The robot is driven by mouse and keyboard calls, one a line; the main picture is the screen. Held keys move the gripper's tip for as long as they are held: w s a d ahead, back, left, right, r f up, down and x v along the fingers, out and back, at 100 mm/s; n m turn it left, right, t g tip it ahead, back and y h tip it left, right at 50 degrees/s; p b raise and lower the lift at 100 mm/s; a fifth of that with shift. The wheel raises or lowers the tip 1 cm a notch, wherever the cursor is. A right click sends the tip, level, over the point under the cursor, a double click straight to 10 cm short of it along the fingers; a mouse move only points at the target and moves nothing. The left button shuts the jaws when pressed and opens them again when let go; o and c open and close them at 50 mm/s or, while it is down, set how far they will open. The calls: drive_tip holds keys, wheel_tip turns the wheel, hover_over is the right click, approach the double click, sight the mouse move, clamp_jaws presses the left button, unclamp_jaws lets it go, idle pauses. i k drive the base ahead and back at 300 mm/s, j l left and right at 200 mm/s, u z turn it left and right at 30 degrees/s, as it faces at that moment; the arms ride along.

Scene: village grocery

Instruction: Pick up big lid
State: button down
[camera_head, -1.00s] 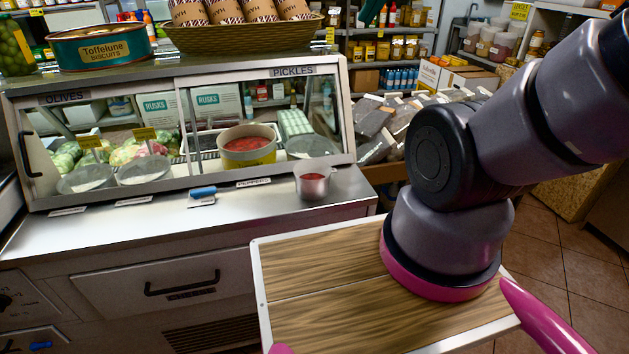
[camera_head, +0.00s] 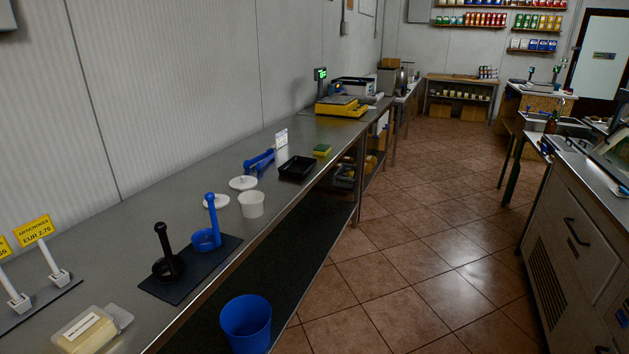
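Two round white lids with small knobs lie on the long steel counter (camera_head: 150,225) along the left wall. The farther lid (camera_head: 243,183) looks slightly larger than the nearer lid (camera_head: 216,201), though the difference is small. A white tub (camera_head: 251,204) stands just to the right of them, near the counter's front edge. My gripper is not in view.
Near the lids are a black tray (camera_head: 297,168), a blue tool (camera_head: 259,161), a sponge (camera_head: 322,150), and black (camera_head: 167,255) and blue (camera_head: 207,236) ladles on a dark mat. A blue bin (camera_head: 246,323) sits below. The tiled floor (camera_head: 400,240) is clear.

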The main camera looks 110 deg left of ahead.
sight(241, 183)
drive_tip(key=u, duration=3.95)
drive_tip(key=z, duration=4.15)
drive_tip(key=u, duration=1.5)
drive_tip(key=j+u, duration=0.15)
drive_tip(key=u, duration=0.3)
drive_tip(key=i+u, duration=0.15)
drive_tip(key=u, duration=0.35)
drive_tip(key=i+j+u, duration=0.1)
drive_tip(key=u, duration=0.35)
drive_tip(key=i+u, duration=0.1)
drive_tip(key=u, duration=0.35)
drive_tip(key=i+u, duration=0.15)
drive_tip(key=u, duration=0.3)
